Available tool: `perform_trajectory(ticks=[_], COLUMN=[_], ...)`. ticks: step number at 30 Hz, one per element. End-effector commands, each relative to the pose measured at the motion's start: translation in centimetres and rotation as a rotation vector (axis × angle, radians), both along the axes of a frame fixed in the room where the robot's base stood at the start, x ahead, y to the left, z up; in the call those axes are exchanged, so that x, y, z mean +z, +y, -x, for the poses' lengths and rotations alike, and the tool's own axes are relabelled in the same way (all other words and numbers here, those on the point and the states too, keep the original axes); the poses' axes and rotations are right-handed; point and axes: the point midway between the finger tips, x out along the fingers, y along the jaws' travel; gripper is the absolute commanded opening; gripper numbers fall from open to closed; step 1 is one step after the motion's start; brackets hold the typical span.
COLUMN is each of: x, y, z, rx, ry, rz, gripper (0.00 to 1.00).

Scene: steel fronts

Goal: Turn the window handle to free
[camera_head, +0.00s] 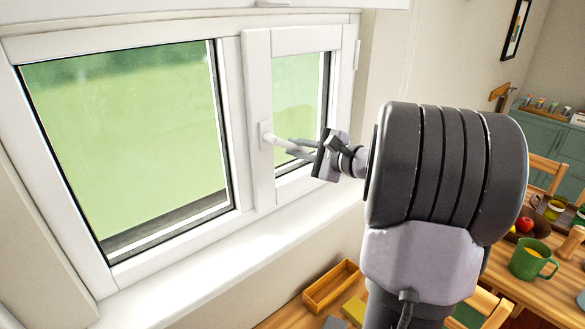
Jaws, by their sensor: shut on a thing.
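The white window handle (281,143) sits on the left stile of the narrow right window sash (260,90). Its lever points right and slightly down from its base plate. My gripper (297,149) is at the free end of the lever, with its fingers shut on it. The fingers partly cover the lever's end. The right sash looks closed against the frame. My arm comes in from the lower right and hides part of the wall and sill behind it.
A white sill (215,262) runs below the window. A wooden tray (331,286) lies low beneath it. At right, a wooden table holds a green mug (533,260) and a bowl with red fruit (525,224). A green cabinet (545,136) stands behind.

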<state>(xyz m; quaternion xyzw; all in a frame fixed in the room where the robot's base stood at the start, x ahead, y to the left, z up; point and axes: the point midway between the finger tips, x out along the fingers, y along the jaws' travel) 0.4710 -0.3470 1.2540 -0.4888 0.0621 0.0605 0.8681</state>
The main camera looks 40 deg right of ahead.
Motion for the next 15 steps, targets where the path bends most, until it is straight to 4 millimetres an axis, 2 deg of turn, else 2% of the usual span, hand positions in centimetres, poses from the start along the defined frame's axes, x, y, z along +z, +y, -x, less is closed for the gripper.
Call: perform_trajectory(ticks=[15], x=[2.7], y=[-1.1], z=[0.1], rx=[-0.001], ry=[0.022], rz=[0.41], gripper=[0.0])
